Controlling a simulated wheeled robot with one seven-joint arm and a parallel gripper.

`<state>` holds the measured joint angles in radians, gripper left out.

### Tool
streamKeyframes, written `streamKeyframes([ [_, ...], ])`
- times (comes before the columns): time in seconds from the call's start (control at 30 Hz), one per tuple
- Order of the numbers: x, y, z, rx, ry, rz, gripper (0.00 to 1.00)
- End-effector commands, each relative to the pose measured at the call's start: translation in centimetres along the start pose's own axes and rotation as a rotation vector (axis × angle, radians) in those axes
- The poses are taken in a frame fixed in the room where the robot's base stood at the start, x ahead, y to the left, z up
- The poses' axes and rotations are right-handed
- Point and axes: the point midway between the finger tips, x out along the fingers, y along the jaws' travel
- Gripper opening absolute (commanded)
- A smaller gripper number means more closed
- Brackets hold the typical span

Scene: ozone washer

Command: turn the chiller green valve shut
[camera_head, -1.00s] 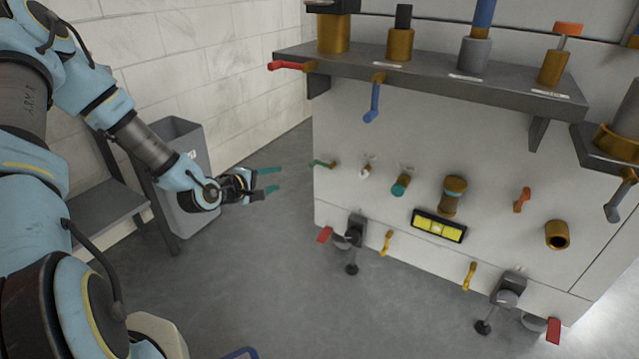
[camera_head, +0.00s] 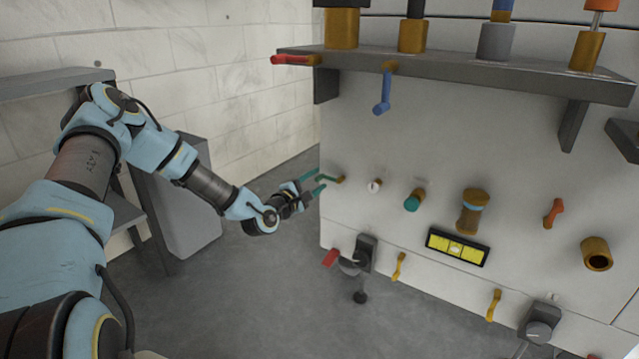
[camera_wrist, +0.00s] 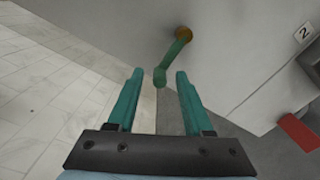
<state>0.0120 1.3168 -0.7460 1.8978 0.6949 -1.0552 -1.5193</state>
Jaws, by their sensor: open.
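The green valve (camera_head: 329,179) sits at the left edge of the machine's white front panel, its handle pointing left toward my gripper. In the wrist view the green handle (camera_wrist: 172,60) reaches from a brass fitting (camera_wrist: 183,33) down to a rounded end. My gripper (camera_head: 315,181) has green fingers and is open. In the wrist view my gripper (camera_wrist: 155,75) has the handle's end at the gap between its fingertips, with no clear contact on either side. No label naming the chiller is readable.
A teal knob (camera_head: 413,202) and a white-faced knob (camera_head: 374,186) lie to the right. A grey bin (camera_head: 185,215) stands behind my arm. A red pedal-like piece (camera_head: 330,258) is below.

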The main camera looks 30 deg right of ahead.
Motion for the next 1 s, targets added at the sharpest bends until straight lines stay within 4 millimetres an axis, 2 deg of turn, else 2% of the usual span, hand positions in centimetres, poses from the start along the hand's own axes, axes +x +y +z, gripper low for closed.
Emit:
streamKeyframes([
  [0.2, 1.8, 0.0, 0.0, 0.002, 0.0, 0.0, 0.51],
  [0.5, 1.9, 0.0, 0.0, 0.001, 0.001, 0.0, 0.51],
  [0.9, 1.9, 0.0, 0.0, 0.001, 0.001, 0.0, 0.06],
  [0.97, 1.9, 0.0, 0.0, 0.001, 0.001, 0.0, 0.0],
  [1.0, 1.9, 0.0, 0.0, 0.001, 0.001, 0.0, 0.0],
])
